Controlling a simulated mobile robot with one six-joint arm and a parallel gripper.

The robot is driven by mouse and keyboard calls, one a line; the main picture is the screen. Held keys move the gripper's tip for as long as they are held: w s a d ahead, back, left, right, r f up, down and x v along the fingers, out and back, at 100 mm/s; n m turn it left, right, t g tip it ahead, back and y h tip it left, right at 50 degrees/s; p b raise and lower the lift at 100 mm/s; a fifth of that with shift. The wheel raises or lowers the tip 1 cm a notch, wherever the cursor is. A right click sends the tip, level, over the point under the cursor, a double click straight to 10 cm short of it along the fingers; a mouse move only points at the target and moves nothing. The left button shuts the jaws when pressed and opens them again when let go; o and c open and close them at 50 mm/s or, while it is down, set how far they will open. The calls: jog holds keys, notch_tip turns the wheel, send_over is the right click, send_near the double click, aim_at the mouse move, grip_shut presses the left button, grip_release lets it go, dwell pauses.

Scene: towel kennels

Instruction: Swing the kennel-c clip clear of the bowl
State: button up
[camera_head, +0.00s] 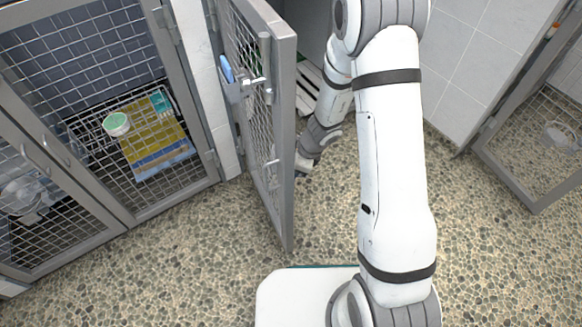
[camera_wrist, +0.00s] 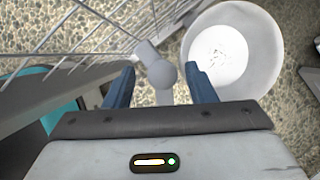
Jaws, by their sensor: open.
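In the wrist view, my gripper (camera_wrist: 160,84) is open, its two blue fingers apart. A grey fitting with a rounded knob (camera_wrist: 161,74), which looks like the clip, shows between the fingertips beside the wire mesh. I cannot tell whether the fingers touch it. A white bowl (camera_wrist: 268,45) with pale contents is just right of the clip and the right finger; the clip's far end lies near its rim. In the head view my gripper (camera_head: 303,165) is low behind the open mesh door, mostly hidden. The clip and this bowl are hidden there.
The open mesh door (camera_head: 287,150) with a blue-handled latch (camera_head: 227,69) stands left of my arm. Another mesh door (camera_head: 540,195) is at right. The pebbled floor (camera_head: 500,270) in front is clear.

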jog(key=p+v, duration=0.4)
jog(key=v, duration=0.3)
jog(key=shift+r, duration=0.35)
jog(key=shift+d, duration=0.15)
